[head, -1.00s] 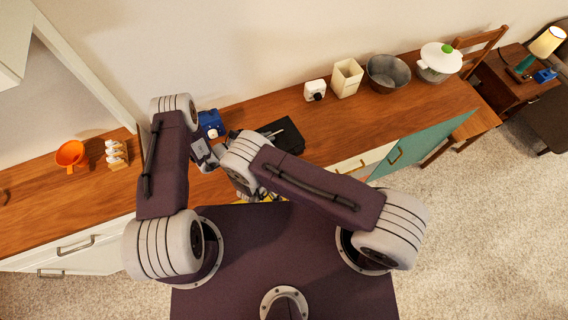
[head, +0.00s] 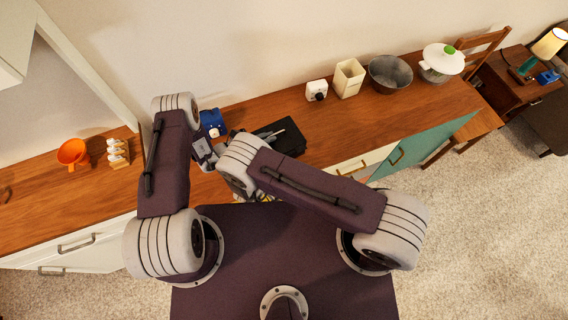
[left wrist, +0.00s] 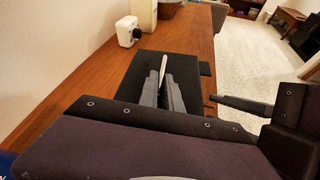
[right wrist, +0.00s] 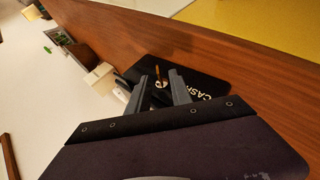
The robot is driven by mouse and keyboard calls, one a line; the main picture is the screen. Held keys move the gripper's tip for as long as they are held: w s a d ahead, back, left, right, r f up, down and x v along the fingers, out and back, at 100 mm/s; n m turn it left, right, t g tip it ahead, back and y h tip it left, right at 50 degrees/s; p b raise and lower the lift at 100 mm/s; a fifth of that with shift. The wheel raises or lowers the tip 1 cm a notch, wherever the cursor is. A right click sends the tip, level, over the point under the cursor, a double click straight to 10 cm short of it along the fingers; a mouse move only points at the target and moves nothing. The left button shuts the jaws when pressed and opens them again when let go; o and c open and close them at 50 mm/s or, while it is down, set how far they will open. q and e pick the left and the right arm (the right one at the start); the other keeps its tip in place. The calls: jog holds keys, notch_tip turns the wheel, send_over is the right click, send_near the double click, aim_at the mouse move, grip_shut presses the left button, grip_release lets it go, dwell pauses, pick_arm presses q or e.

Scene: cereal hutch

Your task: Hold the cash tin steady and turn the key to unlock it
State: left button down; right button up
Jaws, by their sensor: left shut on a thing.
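The black cash tin (head: 290,145) stands on the wooden counter, partly hidden by my arms in the head view. It also shows in the left wrist view (left wrist: 142,70), and its "CASH" lettering shows in the right wrist view (right wrist: 205,92). My left gripper (left wrist: 163,82) is over the tin's top, shut on a thin pale piece that looks like its handle (left wrist: 163,64). My right gripper (right wrist: 160,84) is open at the tin's front. The small brass key (right wrist: 157,71) shows just beyond and between its fingers, apparently not gripped. The right fingers are hidden in the head view.
A blue object (head: 212,123) sits beside my left wrist. A white box with a dark knob (head: 316,90), a cream container (head: 348,78) and a grey bowl (head: 390,73) stand farther right. An orange funnel-like item (head: 73,153) is at left. A teal door (head: 420,145) hangs open in front.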

jog(key=v, duration=0.6)
jog(key=shift+w, duration=0.1)
